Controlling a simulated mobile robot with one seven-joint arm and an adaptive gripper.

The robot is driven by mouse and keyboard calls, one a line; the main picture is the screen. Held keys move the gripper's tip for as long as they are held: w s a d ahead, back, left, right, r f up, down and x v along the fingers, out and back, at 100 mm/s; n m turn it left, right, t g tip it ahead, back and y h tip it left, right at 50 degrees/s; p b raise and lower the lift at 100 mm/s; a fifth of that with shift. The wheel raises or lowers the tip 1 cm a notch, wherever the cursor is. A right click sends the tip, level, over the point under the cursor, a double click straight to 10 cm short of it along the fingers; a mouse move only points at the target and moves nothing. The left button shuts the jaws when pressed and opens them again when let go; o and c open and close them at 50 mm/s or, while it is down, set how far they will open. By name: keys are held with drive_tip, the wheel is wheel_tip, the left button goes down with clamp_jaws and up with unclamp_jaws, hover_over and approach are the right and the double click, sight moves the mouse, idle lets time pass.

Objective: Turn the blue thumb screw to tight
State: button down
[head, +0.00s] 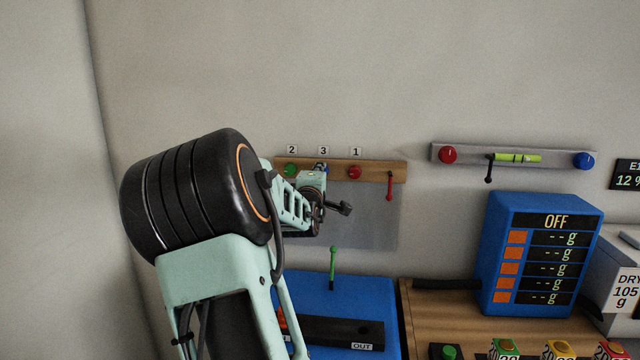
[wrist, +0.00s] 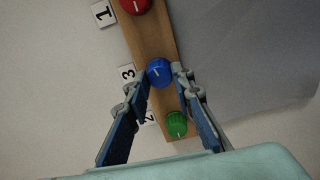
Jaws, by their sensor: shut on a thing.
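The blue thumb screw (wrist: 159,72) is a round blue knob with a white mark, on a wooden rail (wrist: 152,36) by the label 3. In the wrist view it sits between the fingertips of my gripper (wrist: 162,80), which is shut on it, one finger on each side. In the head view my gripper (head: 313,184) reaches the rail (head: 386,172) under label 3 and hides most of the blue screw.
A red knob (wrist: 135,5) and a green knob (wrist: 176,124) flank the blue one on the rail. A red lever (head: 390,186) hangs at the rail's right end. A green-topped lever (head: 333,265) stands below on a blue box (head: 370,303).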

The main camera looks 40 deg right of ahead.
drive_tip(key=shift+n+b, duration=8.95)
drive_tip(key=shift+n, duration=7.85)
drive_tip(key=c, duration=1.7)
unclamp_jaws()
drive_tip(key=shift+o, duration=0.2)
drive_tip(key=shift+s+a, duration=0.1)
